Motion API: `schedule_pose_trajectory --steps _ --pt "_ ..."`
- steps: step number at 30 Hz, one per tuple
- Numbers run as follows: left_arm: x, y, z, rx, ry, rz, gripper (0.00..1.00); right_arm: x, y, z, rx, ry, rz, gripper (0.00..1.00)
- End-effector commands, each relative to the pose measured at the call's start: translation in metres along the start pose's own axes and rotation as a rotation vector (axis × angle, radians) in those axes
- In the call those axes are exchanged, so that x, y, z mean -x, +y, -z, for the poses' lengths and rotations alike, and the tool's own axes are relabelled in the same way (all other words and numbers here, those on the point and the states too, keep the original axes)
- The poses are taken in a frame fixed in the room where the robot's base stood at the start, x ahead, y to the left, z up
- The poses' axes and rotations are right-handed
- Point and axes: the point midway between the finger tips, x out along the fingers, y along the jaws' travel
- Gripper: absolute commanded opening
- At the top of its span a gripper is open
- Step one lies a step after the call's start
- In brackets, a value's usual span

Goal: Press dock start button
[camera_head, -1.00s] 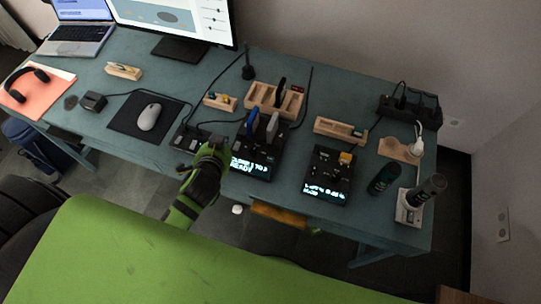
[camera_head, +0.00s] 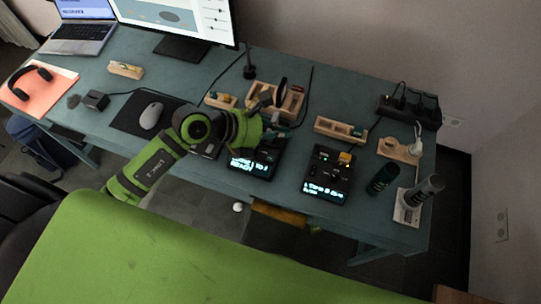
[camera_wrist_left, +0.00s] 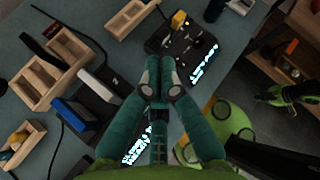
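The left black dock (camera_head: 262,158) has a lit screen and holds a blue drive and a white drive; the drives (camera_wrist_left: 70,113) show in the left wrist view. The right black dock (camera_head: 328,176) has a lit screen, small lights and a yellow piece (camera_head: 345,158). My left gripper (camera_head: 284,130) is above the left dock and hides much of its top. In the left wrist view its teal fingers (camera_wrist_left: 158,76) are together and empty, between the two docks in the picture. I cannot make out the start button's label. A green and black part, seemingly my right gripper (camera_wrist_left: 297,93), shows at the right.
Wooden organisers (camera_head: 340,130) stand behind the docks. A power strip (camera_head: 408,112), a charger stand (camera_head: 402,148) and dark cylinders (camera_head: 383,180) are at the right. A mouse (camera_head: 151,115) lies on its mat at the left. Cables run behind the docks.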

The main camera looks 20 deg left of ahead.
Motion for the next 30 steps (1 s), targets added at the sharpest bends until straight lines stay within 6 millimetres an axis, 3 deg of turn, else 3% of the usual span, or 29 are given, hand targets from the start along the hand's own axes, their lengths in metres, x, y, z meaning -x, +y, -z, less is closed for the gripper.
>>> schedule_pose_trajectory --steps 3,6,20,30 --pt "0.005 0.021 0.014 -0.084 0.105 -0.087 0.0 0.001 0.0 0.0 0.0 0.0 0.0 0.0" --pt "0.008 0.03 0.02 -0.114 0.149 -0.123 0.0 0.001 0.0 0.0 0.0 0.0 0.0 0.0" --pt "0.008 0.034 0.024 -0.121 0.161 -0.134 0.0 -0.001 0.0 0.0 0.0 0.0 0.0 0.0" --pt "-0.009 0.047 0.047 -0.119 0.161 -0.133 0.0 -0.029 -0.001 -0.003 0.0 0.0 0.0 0.0"
